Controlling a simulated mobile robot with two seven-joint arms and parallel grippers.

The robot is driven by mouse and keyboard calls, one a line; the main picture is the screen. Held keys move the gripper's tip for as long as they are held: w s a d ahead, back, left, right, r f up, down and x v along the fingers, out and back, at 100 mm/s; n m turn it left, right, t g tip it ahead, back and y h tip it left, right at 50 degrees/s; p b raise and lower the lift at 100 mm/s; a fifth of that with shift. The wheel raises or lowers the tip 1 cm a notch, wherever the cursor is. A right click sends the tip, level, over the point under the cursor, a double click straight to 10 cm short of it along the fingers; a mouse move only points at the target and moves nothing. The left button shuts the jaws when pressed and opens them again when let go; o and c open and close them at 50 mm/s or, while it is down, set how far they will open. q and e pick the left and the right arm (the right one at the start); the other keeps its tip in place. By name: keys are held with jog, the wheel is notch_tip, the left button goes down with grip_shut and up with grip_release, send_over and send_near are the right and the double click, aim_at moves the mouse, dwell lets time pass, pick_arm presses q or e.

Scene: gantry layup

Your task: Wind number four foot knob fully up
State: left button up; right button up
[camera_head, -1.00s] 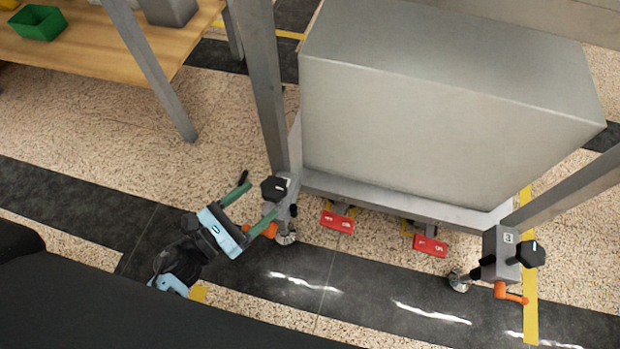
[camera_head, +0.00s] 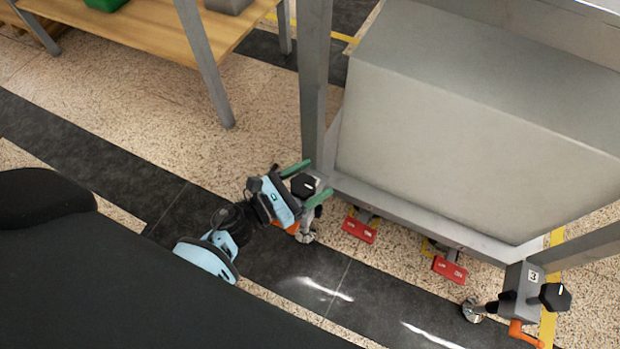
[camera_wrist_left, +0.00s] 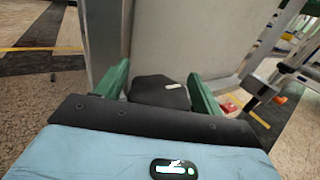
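The black foot knob (camera_head: 304,185) sits on top of the near-left corner foot of the grey gantry frame. No number is readable on this foot. Its round metal foot pad (camera_head: 306,236) is at the floor below. My left gripper (camera_head: 312,183) is open, with its green fingers on either side of the knob. In the left wrist view the knob (camera_wrist_left: 160,91) lies between the two fingers, with a white mark on its top. I cannot tell whether either finger touches it. My right gripper is not in view.
A second foot with a black knob (camera_head: 555,297) and a label "3" stands at the right. Two red pedals (camera_head: 360,229) (camera_head: 449,269) hang under the frame's near edge. A frame post (camera_head: 314,80) rises behind the knob. A wooden table (camera_head: 150,35) is at upper left.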

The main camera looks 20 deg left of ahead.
aim_at(293, 193)
pick_arm(q)
jog(key=c, duration=0.9)
jog(key=shift+o, duration=0.2)
jog(key=shift+f+n+t+y+b, duration=0.1)
jog(key=shift+n+t+y+b, duration=0.2)
jog(key=shift+y, duration=0.1)
jog(key=shift+a+n+t+y, duration=0.1)
jog(key=shift+n+t+y, duration=0.2)
jog(key=shift+n+y, duration=0.3)
jog(key=o, duration=1)
jog(key=shift+p+v, duration=0.35)
jog(key=shift+v, duration=3.5)
